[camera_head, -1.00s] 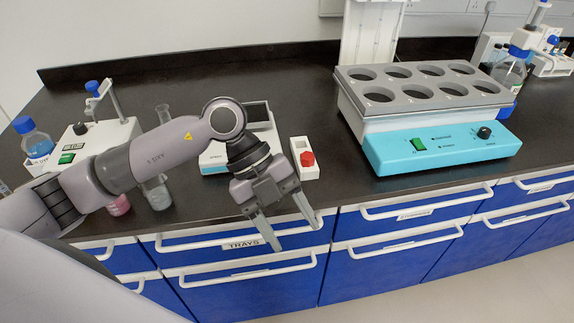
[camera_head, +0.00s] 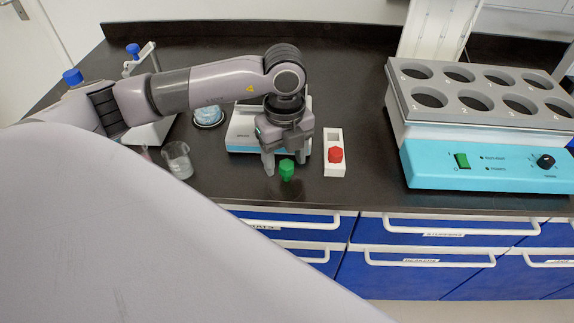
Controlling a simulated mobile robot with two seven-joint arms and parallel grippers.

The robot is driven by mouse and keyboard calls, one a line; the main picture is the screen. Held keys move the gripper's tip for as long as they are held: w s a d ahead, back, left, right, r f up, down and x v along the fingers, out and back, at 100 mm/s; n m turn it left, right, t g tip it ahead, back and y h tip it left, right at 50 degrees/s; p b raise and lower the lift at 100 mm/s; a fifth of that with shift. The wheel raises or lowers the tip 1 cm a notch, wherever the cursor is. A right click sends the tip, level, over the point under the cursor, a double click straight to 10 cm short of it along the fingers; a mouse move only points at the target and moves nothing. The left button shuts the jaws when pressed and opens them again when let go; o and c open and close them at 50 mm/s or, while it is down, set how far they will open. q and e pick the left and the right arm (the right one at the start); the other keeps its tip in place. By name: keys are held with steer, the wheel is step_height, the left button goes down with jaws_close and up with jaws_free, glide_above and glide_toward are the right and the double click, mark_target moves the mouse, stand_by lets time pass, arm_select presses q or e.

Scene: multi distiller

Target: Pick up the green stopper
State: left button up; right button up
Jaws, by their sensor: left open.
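The green stopper (camera_head: 287,169) stands on the black bench top near its front edge, in the middle of the camera_head view. My left gripper (camera_head: 284,168) is over it, pointing down and open. One finger shows to the left of the stopper and the other is to its right, partly behind it. I cannot tell whether the fingers touch the stopper. My right gripper is not in view.
A white holder (camera_head: 335,168) with a red stopper (camera_head: 335,154) stands just to the right. A balance-like device (camera_head: 241,131) is behind the gripper. A glass beaker (camera_head: 178,160) stands left. The large turquoise water bath (camera_head: 487,165) fills the right.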

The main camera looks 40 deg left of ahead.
arm_select(q)
steer(key=shift+f, duration=0.8)
steer(key=c, duration=1)
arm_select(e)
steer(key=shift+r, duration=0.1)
